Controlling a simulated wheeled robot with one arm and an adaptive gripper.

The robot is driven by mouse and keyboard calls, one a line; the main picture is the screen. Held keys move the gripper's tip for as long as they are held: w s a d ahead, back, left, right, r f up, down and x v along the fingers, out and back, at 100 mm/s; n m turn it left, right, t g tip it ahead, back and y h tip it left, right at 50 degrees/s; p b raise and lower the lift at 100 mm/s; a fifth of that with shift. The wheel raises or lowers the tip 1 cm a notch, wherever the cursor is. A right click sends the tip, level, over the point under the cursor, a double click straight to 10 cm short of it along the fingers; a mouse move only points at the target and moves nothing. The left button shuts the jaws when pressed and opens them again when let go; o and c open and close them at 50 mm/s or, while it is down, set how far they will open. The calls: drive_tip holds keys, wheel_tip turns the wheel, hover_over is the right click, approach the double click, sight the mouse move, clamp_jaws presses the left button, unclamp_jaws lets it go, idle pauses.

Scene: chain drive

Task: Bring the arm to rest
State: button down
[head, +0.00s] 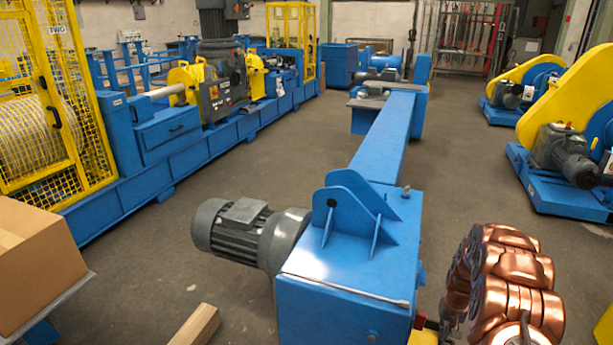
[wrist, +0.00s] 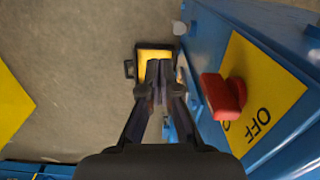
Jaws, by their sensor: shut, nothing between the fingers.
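My gripper (wrist: 158,70) shows in the wrist view with its dark fingers together and nothing between them. It points down past the side of a blue machine housing (wrist: 210,35). A red switch handle (wrist: 223,97) on a yellow plate (wrist: 275,85) marked OFF is just right of the fingers, apart from them in the picture. In the head view my copper-coloured arm is folded at the lower right, beside the near end of the blue chain drive (head: 325,245). The gripper's fingers cannot be made out there.
A grey motor (head: 240,230) juts from the drive's left side. A cardboard box (head: 40,260) and a wooden beam (head: 195,325) are at lower left. A black-edged yellow object (wrist: 150,55) lies beyond my fingertips. Open floor (head: 250,170) lies left of the drive. Yellow-guarded machines (head: 565,140) stand at right.

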drive_tip(key=s+a+r+n+p, duration=0.1)
drive_tip(key=s+a+r, duration=0.4)
drive_tip(key=r, duration=0.5)
drive_tip(key=s+a+r+p, duration=0.25)
drive_tip(key=a+r, duration=0.35)
drive_tip(key=r, duration=0.4)
drive_tip(key=s+a+r+n+p, duration=0.1)
drive_tip(key=s+a+r, duration=0.45)
drive_tip(key=r, duration=0.45)
drive_tip(key=s+a+r+p, duration=0.1)
drive_tip(key=s+a+r, duration=0.2)
drive_tip(key=s, duration=0.5)
drive_tip(key=s+a+r+n+g+p, duration=0.1)
drive_tip(key=s+a+r, duration=0.2)
drive_tip(key=s+r, duration=0.2)
drive_tip(key=s+a+r+p, duration=0.1)
drive_tip(key=s+a+r, duration=0.2)
drive_tip(key=s, duration=0.9)
drive_tip(key=shift+a+r+n+g, duration=0.3)
drive_tip(key=shift+a+r+n, duration=0.1)
drive_tip(key=shift+r, duration=0.05)
